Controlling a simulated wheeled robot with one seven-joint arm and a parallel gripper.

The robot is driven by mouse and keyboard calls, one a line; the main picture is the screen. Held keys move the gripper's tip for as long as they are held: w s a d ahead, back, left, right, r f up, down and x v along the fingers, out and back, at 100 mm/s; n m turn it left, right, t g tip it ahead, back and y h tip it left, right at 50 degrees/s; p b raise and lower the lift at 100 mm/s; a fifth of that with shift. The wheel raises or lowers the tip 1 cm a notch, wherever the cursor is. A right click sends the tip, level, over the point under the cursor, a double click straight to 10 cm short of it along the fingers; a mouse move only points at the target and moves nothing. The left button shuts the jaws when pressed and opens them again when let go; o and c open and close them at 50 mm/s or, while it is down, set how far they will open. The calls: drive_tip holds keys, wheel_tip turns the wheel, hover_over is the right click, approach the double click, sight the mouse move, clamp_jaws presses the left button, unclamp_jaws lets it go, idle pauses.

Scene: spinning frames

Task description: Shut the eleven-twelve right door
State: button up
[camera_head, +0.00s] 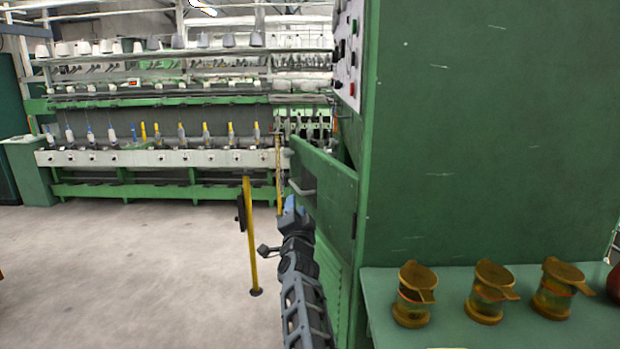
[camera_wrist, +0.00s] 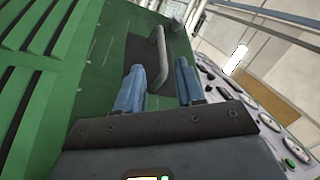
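A green door panel (camera_head: 330,190) with a grey bar handle (camera_head: 302,189) juts out from the left side of the large green cabinet (camera_head: 490,130). It appears to stand open. Its number is not readable. My gripper (camera_head: 289,205), with blue fingers, is just below and left of the handle. In the wrist view my gripper (camera_wrist: 158,72) is open, and the handle (camera_wrist: 157,52) stands ahead, in line with the gap between the fingers. The door surface (camera_wrist: 100,55) lies behind the handle. Whether a finger touches the handle cannot be told.
A yellow post (camera_head: 251,235) stands on the floor left of my arm. A green table (camera_head: 385,300) with several amber lidded jars (camera_head: 413,292) is at the right. A spinning machine (camera_head: 160,158) lines the back. The floor (camera_head: 120,260) at the left is clear. Gauges (camera_wrist: 270,122) show in the wrist view.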

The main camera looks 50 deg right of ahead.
sight(295, 187)
drive_tip(key=shift+m, duration=0.3)
drive_tip(key=shift+x, duration=4.25)
drive_tip(key=shift+s+r, duration=0.1)
drive_tip(key=shift+r, duration=0.05)
clamp_jaws()
